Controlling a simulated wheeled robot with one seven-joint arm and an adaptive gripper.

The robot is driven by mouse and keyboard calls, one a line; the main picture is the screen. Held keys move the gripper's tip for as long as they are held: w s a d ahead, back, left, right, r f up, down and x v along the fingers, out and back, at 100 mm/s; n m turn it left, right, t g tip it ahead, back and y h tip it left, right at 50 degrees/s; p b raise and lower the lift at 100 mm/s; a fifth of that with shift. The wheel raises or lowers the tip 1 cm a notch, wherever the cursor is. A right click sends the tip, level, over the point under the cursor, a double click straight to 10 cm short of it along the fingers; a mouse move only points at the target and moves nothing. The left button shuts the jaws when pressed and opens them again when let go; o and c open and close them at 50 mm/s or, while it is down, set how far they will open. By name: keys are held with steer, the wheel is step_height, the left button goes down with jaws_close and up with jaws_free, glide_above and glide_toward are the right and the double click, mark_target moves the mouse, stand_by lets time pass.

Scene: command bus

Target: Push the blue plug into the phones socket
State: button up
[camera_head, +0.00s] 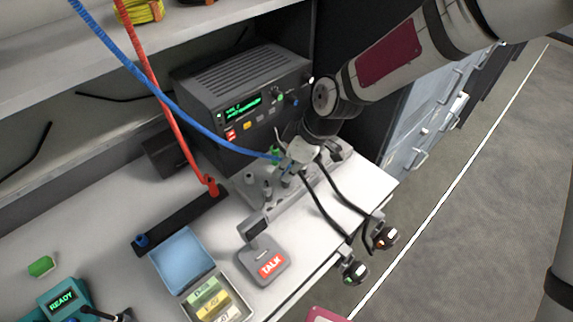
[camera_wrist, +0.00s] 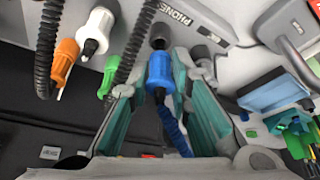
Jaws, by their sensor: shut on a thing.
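The blue plug (camera_wrist: 160,72) is between the fingers of my gripper (camera_wrist: 154,92) in the wrist view, with its blue cord running back between them. My gripper is shut on it. The plug's front end lines up with the dark phones socket (camera_wrist: 159,36), beside the "PHONES" lettering. The two look very close; I cannot tell whether the tip is inside. In the head view my gripper (camera_head: 300,154) is over the grey socket panel (camera_head: 240,186), and the blue cord (camera_head: 190,116) runs to it from the upper left. The plug itself is mostly hidden there.
White (camera_wrist: 99,28), orange (camera_wrist: 65,60) and green (camera_wrist: 107,78) plugs are left of the socket in the wrist view. A radio (camera_head: 240,95) stands behind the panel. A red plug (camera_head: 212,188), "TALK" base (camera_head: 265,262) and blue-lidded box (camera_head: 182,258) are on the desk.

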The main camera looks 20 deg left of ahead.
steer(key=shift+f+b, duration=0.75)
steer(key=shift+f, duration=0.35)
stand_by(1.6)
steer(key=o, duration=1)
